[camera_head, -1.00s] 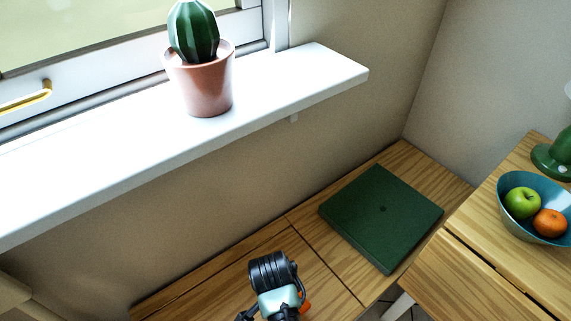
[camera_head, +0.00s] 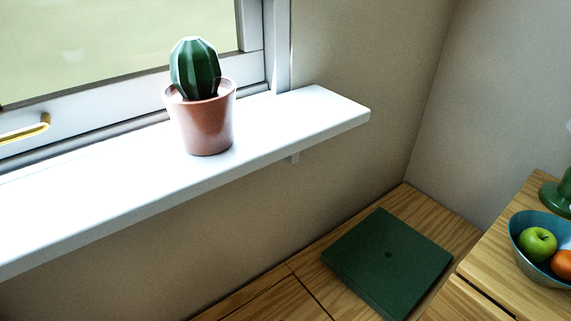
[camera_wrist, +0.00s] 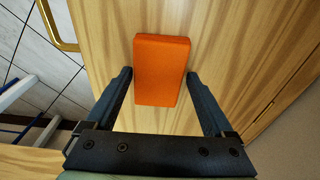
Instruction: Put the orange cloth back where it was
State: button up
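The orange cloth (camera_wrist: 162,70) shows in the wrist view as a folded, block-like rectangle over a pale wooden surface. My gripper (camera_wrist: 158,75) is open, with one dark finger on each side of the cloth. A narrow gap shows between each finger and the cloth, and nothing is gripped. I cannot tell how high the fingertips are above the surface. In the head view neither my gripper nor the cloth is in the frame.
The wooden worktop (camera_head: 290,290) holds a dark green square slab (camera_head: 388,260). A potted cactus (camera_head: 205,125) stands on the white sill (camera_head: 310,115). At right is a blue bowl (camera_head: 525,265) with fruit. A brass handle (camera_wrist: 57,30) shows in the wrist view.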

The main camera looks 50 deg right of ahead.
jog(key=shift+o, duration=0.6)
notch_tip(320, 180, up, 12)
jog(key=a+p, duration=0.1)
jog(key=p, duration=0.3)
jog(key=shift+w+a+r+p, duration=0.15)
jog(key=shift+a+r+p, duration=0.05)
jog(key=shift+p, duration=0.15)
